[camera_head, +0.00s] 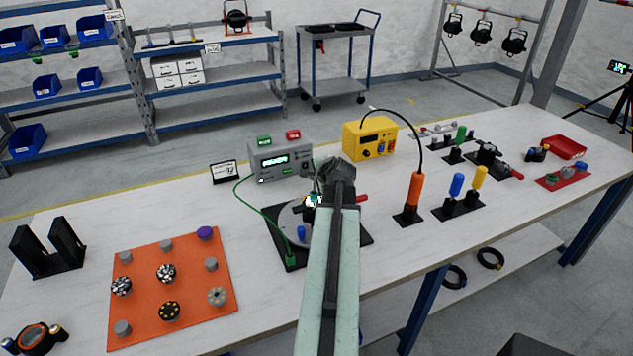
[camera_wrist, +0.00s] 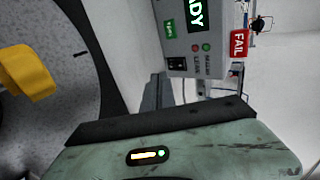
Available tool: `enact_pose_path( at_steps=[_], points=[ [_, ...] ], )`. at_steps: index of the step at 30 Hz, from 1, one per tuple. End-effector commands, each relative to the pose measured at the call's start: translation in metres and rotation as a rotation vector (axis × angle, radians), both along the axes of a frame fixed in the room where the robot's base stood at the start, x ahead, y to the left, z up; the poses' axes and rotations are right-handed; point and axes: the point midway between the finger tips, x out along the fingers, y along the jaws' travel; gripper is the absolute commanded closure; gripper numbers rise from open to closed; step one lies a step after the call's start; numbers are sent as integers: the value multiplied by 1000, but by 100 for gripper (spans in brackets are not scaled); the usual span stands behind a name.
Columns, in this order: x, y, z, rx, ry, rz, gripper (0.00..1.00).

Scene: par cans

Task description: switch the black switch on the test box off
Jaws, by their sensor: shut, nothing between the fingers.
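The grey test box (camera_head: 271,177) stands at the back middle of the table, with a lit green display and green and red tags on top. In the wrist view the test box (camera_wrist: 217,65) is at the top, seen turned on its side. The black switch (camera_wrist: 177,63) shows on its face near a green and a red lamp; its position is too small to tell. My gripper (camera_head: 318,174) is shut and empty, in front of the box's right side in the head view. In the wrist view its dark fingers (camera_wrist: 156,92) point towards the box, just below the switch. Contact cannot be told.
A black fixture with a grey disc (camera_head: 286,218) lies beneath my arm, joined to a green cable. A yellow supply box (camera_head: 355,142) stands right of the test box. An orange mat (camera_head: 190,295) with several knobs lies left. An orange-handled tool (camera_head: 415,190) stands right.

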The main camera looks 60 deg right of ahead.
Motion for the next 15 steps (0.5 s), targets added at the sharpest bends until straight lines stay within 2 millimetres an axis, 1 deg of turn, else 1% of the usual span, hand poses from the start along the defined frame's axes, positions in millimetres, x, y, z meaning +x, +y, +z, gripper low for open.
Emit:
enact_pose_path(
  at_steps=[1, 5, 6, 9, 15],
  points=[
    [9, -9, -14, 0, 0, 1, 100],
    [27, -21, -29, -1, 0, 1, 100],
    [33, -26, -26, -1, 0, 1, 100],
    [45, -35, -26, 1, 0, -1, 100],
    [55, -41, -27, 1, 0, -1, 100]
  ],
)
